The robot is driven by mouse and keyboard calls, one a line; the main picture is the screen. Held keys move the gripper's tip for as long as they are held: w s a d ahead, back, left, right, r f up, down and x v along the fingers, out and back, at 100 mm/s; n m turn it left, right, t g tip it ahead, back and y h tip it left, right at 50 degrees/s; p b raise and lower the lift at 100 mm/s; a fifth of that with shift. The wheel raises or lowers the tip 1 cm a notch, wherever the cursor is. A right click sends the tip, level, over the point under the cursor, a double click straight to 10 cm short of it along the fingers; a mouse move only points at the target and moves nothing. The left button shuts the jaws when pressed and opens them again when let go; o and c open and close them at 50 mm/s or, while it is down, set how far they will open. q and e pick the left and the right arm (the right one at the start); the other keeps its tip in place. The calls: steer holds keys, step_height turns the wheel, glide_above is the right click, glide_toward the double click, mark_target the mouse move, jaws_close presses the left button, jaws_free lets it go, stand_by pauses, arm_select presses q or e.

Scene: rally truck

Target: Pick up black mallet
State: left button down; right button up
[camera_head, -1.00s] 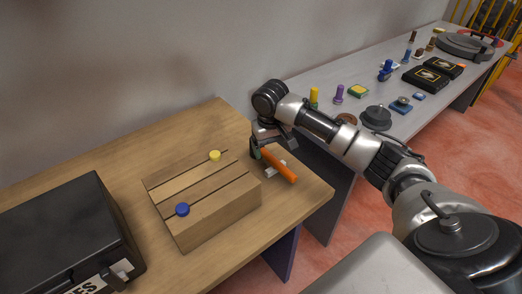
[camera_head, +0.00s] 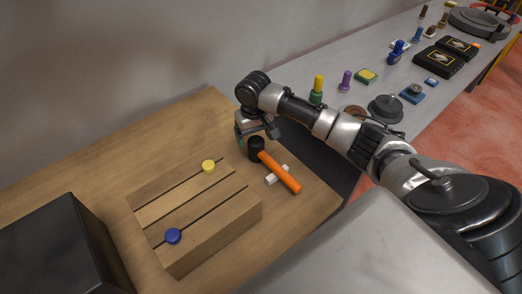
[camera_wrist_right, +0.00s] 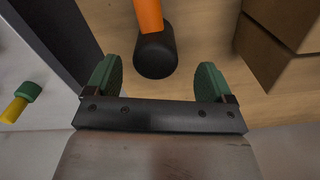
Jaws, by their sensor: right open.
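The mallet has a black head (camera_head: 256,149) and an orange handle (camera_head: 280,172). It lies on the wooden table near its right end, beside the wooden block. In the right wrist view the black head (camera_wrist_right: 155,55) is just ahead of my right gripper (camera_wrist_right: 158,80), between the lines of its two green fingertips, with the orange handle (camera_wrist_right: 149,14) pointing away. My right gripper (camera_head: 255,135) is open and empty, close behind the head in the head view. Whether it touches the head cannot be told. My left gripper is not in view.
A small white piece (camera_head: 272,179) lies by the handle. A black case (camera_head: 55,250) is at lower left. A grey bench (camera_head: 365,95) holds several items.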

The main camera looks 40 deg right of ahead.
mark_target(256, 148)
steer(key=shift+f, duration=0.6)
steer(key=f, duration=0.1)
steer(key=f+p, duration=0.1)
steer(key=f, duration=0.2)
steer(key=shift+d+f, duration=0.3)
steer(key=shift+f, duration=0.25)
steer(key=c, duration=0.8)
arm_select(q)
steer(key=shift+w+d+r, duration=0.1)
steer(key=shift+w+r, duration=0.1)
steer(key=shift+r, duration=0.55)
arm_select(e)
steer(key=shift+r, duration=0.1)
steer(key=c, duration=0.6)
